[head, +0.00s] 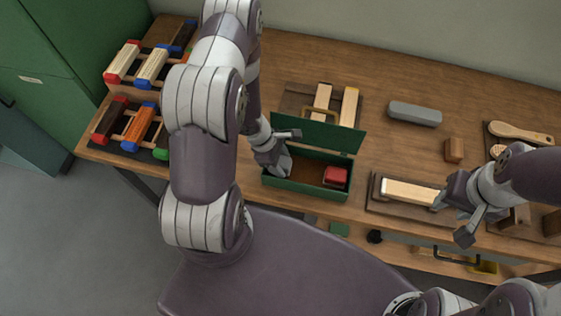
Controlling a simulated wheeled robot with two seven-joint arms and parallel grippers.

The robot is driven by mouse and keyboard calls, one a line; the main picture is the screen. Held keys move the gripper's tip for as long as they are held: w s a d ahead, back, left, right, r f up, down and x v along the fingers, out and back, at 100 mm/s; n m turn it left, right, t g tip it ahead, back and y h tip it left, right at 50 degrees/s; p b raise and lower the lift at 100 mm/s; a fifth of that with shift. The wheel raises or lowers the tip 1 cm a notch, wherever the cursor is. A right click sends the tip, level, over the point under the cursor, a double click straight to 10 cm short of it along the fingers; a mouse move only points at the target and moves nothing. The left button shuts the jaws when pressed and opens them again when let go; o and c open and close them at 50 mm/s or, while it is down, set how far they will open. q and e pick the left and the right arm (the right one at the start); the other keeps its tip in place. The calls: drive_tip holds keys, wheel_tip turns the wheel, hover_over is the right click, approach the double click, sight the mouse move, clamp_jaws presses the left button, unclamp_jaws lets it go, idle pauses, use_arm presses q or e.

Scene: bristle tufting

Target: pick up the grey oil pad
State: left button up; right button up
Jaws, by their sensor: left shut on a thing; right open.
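A green box (313,189) stands open near the table's front edge, its lid (318,132) raised at the back. My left gripper (281,158) reaches into the box's left end. It is shut on a small grey thing low between its fingers, which looks like the grey oil pad; the fingers hide much of it. I cannot tell whether it still touches the box floor. A red pad (335,177) lies in the box's right end. My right gripper (463,212) is open at the table's front edge, by the right end of a pale wooden block (409,193).
A larger grey block (415,113) lies behind, right of the lid, with a small brown block (454,150) nearby. Wooden blocks (348,107) stand behind the lid. Racks of coloured-end brushes (122,62) fill the left. A wooden brush (520,133) lies far right.

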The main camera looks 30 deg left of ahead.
sight(287, 163)
use_arm(q)
drive_tip(key=r, duration=0.4)
drive_tip(key=shift+d+r, duration=0.15)
drive_tip(key=shift+d, duration=0.05)
drive_tip(key=d+r+b, duration=0.1)
drive_tip(key=d+r, duration=0.5)
drive_tip(key=d, duration=0.5)
drive_tip(key=shift+s+r+b, duration=0.35)
drive_tip(key=shift+s+b, duration=0.05)
drive_tip(key=shift+s, duration=0.05)
drive_tip(key=shift+d, duration=0.1)
drive_tip(key=shift+o, duration=0.7)
